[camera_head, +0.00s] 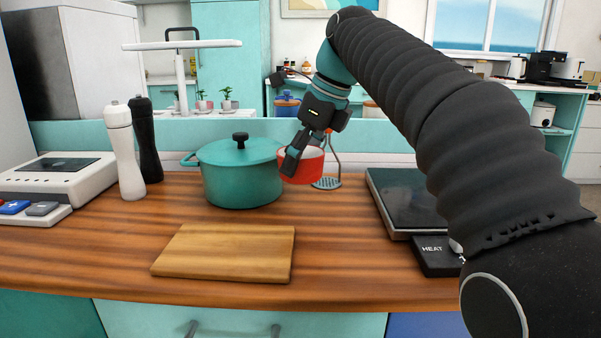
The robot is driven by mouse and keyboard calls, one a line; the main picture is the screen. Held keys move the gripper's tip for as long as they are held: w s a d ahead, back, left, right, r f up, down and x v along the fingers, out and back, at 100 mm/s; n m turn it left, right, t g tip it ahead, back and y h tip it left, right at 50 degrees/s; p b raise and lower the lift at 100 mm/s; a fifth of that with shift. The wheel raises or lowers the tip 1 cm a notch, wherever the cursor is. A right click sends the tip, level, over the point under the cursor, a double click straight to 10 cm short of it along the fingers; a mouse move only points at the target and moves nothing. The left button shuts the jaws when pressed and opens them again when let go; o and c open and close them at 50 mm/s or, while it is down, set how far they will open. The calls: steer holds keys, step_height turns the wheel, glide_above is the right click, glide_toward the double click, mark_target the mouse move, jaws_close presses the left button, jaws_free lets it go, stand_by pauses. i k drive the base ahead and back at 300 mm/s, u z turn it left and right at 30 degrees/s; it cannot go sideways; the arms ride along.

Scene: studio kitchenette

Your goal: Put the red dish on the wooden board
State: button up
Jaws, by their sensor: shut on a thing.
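The red dish (303,169) is a small round dish with a pale inside. My gripper (294,158) is shut on its rim at the left side. The dish looks roughly upright, just right of the green pot and behind the wooden board; I cannot tell how high above the counter it is. The wooden board (226,254) lies flat near the counter's front edge, and its top is bare. The gripper's fingers hide part of the dish.
A green lidded pot (238,182) stands behind the board. White (124,152) and black (146,140) mills stand to its left. A hot plate (405,195) is at right. The counter (345,250) right of the board is clear.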

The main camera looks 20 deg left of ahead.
mark_target(209, 245)
steer(key=k, duration=0.5)
steer(key=z, duration=0.95)
steer(key=i, duration=0.45)
steer(key=u, duration=2.05)
